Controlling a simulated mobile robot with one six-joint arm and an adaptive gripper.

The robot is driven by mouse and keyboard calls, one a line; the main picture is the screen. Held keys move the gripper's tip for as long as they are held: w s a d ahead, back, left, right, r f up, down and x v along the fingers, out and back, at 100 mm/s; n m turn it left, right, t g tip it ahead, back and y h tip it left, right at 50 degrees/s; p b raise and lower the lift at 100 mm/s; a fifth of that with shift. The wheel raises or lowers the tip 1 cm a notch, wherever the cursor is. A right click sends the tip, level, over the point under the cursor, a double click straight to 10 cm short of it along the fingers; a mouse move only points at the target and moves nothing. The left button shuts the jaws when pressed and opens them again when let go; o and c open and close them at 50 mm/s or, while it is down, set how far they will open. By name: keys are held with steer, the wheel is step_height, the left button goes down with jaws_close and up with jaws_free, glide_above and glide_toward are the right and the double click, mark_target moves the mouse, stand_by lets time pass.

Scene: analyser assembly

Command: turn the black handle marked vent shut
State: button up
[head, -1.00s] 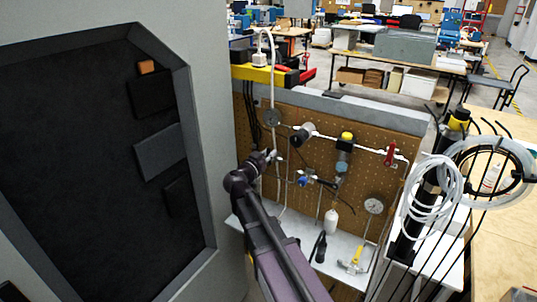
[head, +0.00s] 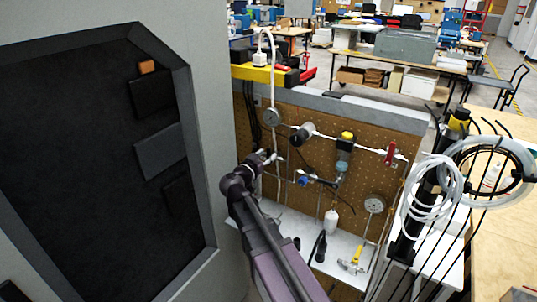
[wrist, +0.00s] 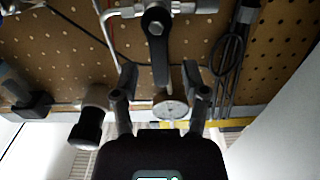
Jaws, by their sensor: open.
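A black lever handle (wrist: 160,62) shows in the wrist view, fixed by a round hub on a silver valve (wrist: 156,18) and running straight along the picture, square to the pipe. No vent marking is legible. My gripper (wrist: 159,78) is open, with one finger on each side of the handle's free end and a visible gap on both sides. I cannot tell how deep the handle sits between them. In the head view my gripper (head: 266,158) is at the left part of the pegboard, and the handle is too small and covered to make out.
On the brown pegboard (head: 330,115) are a gauge (head: 272,117), a black-ended cylinder (head: 302,133), a red handle (head: 391,153) and a blue handle (head: 304,181). Black cables (wrist: 228,60) hang near the right finger. A grey cabinet wall (head: 212,120) stands close left.

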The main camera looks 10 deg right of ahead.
steer(key=v, duration=1)
steer(key=shift+s, duration=0.1)
stand_by(1.4)
